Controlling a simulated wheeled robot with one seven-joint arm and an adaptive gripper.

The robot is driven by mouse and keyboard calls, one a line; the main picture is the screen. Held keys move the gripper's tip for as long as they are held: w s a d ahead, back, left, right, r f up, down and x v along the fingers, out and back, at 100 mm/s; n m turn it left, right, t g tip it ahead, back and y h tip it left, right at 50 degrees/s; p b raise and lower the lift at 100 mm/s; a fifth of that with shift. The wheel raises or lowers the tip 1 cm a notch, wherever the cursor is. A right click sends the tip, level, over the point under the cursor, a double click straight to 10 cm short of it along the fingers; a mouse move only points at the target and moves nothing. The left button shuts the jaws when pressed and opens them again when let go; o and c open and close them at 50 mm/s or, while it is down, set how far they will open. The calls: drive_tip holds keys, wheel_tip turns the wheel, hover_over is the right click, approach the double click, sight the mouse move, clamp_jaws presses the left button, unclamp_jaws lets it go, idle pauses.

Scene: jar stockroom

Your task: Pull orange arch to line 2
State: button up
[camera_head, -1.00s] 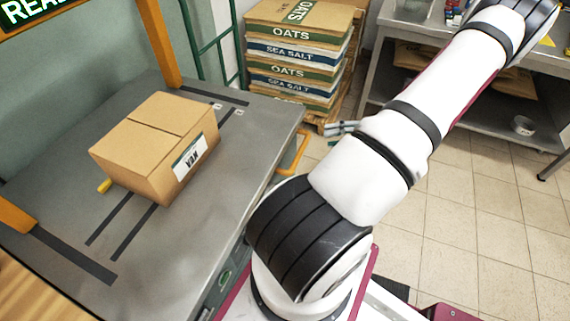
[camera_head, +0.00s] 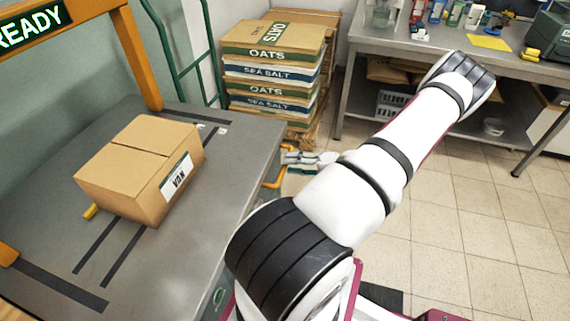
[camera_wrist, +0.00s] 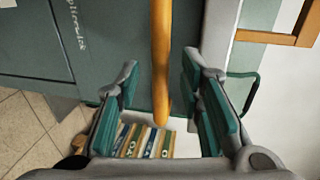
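The orange arch (camera_head: 139,58) stands over the grey table at the left, with a READY sign (camera_head: 30,27) on its crossbar. Its near post (camera_head: 7,256) shows at the left edge. Two dark lines (camera_head: 122,254) cross the tabletop and pass under a cardboard box; I cannot read which is line 2. My gripper (camera_head: 305,160) is beside the table's right edge, near an orange handle (camera_head: 274,176). In the wrist view my gripper (camera_wrist: 163,105) is open, with an orange bar (camera_wrist: 161,55) between its fingers; contact is not clear.
The cardboard box (camera_head: 135,165) sits on the table (camera_head: 185,250) with a yellow piece (camera_head: 91,211) beside it. A stack of oats and salt bags (camera_head: 270,75) stands behind my gripper. A metal workbench (camera_head: 420,40) is at the back right. Tiled floor is clear at right.

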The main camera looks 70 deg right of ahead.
drive_tip(key=shift+x, duration=1.6)
clamp_jaws()
